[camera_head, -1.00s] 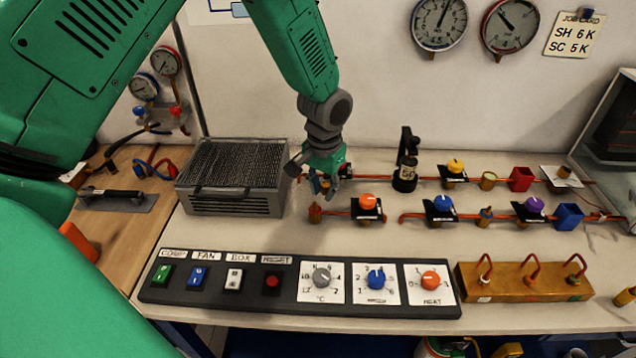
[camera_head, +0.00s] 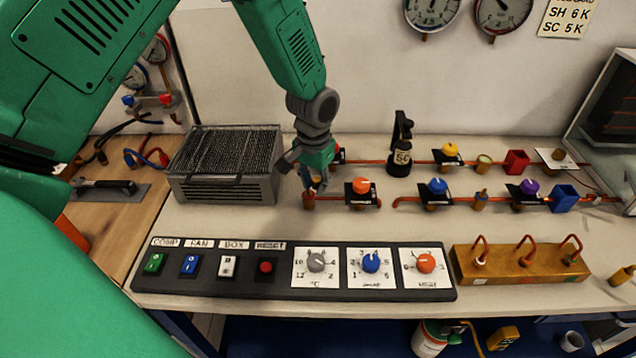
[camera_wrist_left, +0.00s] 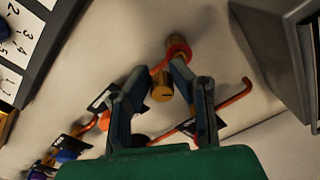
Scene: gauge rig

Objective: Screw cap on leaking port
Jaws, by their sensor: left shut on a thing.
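My left gripper (camera_head: 316,182) hangs fingers-down over the left end of the front red pipe, at the brass port (camera_head: 308,203). In the left wrist view, the gripper (camera_wrist_left: 160,75) is shut on a small brass cap (camera_wrist_left: 162,90). The port also shows in this view (camera_wrist_left: 178,45), with an orange-red ring, just beyond the fingertips. The cap looks close to the port; whether they touch I cannot tell. In the head view the fingers largely hide the cap. My right gripper is not in view.
A grey finned unit (camera_head: 224,165) stands just left of the gripper. An orange-knob valve (camera_head: 361,190) is close on its right, and a black-topped fitting (camera_head: 400,155) stands behind. A switch panel (camera_head: 290,290) lies in front. Bare bench lies between panel and pipes.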

